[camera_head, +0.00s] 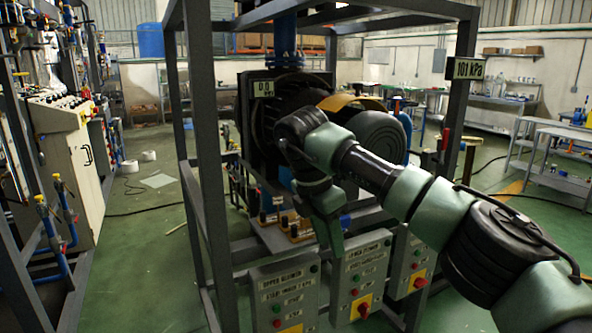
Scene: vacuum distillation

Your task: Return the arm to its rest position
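My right arm (415,195) comes in from the lower right, green and black, and reaches left across the front of the grey steel frame. Its wrist bends downward in front of the blower machinery. My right gripper (333,236) hangs down above the control boxes. Its fingertips are seen edge-on, so I cannot tell its opening, and nothing shows held in it. My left gripper is not in view.
The steel frame (209,170) surrounds the arm's reach. Below are the upper blower box (285,292) and another box (360,275) with buttons and a red-yellow switch. A "101 kPa" display (468,68) hangs on a post. Green floor (135,260) is open at left.

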